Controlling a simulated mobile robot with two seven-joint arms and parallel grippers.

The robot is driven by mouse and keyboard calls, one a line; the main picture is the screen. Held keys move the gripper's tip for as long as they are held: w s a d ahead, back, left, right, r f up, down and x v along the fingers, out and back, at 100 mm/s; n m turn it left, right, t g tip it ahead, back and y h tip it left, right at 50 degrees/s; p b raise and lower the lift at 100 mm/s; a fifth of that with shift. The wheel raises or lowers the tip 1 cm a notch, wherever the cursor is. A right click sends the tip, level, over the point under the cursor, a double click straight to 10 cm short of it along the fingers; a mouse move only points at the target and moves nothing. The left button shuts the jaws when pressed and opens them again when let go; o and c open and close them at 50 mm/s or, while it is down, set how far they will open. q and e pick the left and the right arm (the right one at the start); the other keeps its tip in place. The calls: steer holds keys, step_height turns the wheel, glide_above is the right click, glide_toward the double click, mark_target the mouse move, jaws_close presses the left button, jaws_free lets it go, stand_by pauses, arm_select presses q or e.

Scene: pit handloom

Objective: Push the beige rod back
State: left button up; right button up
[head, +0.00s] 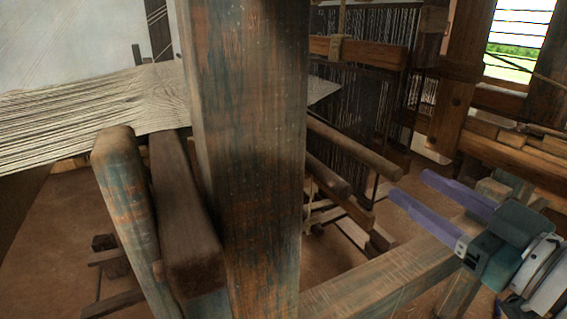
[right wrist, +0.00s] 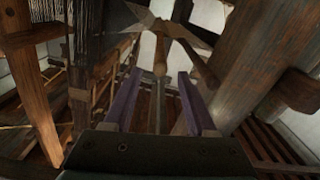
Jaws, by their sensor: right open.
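The beige rod (head: 352,146) slants from behind the thick post toward the right in the head view; its near end is rounded. What looks like its end (right wrist: 160,66) shows between and beyond my fingertips in the right wrist view. My right gripper (head: 411,184) has two purple fingers, open and parallel, with nothing seen between them. In the head view its fingertips are just right of the rod's near end and appear apart from it. The rod's far end is hidden behind the post. My left gripper is not in view.
A thick worn post (head: 245,150) blocks the middle of the head view. A wooden beam (head: 390,265) runs below my right gripper. A darker bar (head: 328,178) lies under the rod. Hanging dark heddles (head: 350,95) stand behind, and pale warp threads (head: 90,115) stretch left.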

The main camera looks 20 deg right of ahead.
mark_target(373, 153)
steer(key=w, duration=0.9)
steer(key=shift+w+a+r, duration=0.15)
steer(key=shift+w+a, duration=0.15)
steer(key=shift+a, duration=0.1)
steer(key=shift+c, duration=0.4)
jaws_close()
stand_by(0.5)
